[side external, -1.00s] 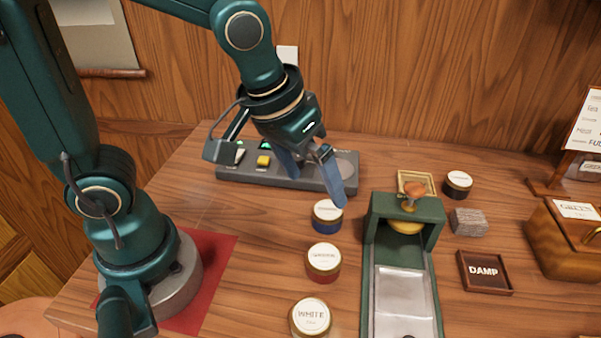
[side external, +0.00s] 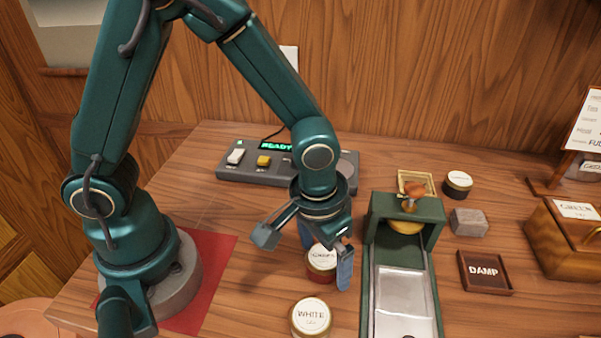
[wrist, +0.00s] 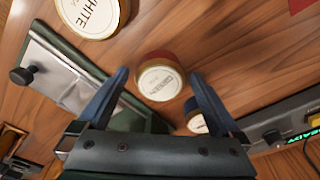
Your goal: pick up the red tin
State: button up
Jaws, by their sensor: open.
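The red tin (side external: 320,275) has a pale labelled lid and stands upright on the table between a blue tin and a white-labelled tin (side external: 311,317). My gripper (side external: 327,266) is open over the red tin, fingers pointing down, and covers part of it in the side view. In the wrist view the red tin (wrist: 161,81) shows in the gap between the two blue fingertips of my gripper (wrist: 155,73), with nothing clasped. The blue tin (wrist: 196,124) is partly behind the right finger there. In the side view it is mostly hidden behind my gripper.
A green press (side external: 377,212) with a metal tray stands close on the right. A control panel (side external: 225,174) reading READY lies behind. A dark-lidded tin (side external: 458,185), a grey block (side external: 469,222) and a DAMP tray (side external: 485,272) are farther right. Bare table lies left of the tins.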

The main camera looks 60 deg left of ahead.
jog(key=shift+f, duration=0.1)
jog(key=c, duration=1.4)
jog(key=shift+r, duration=0.2)
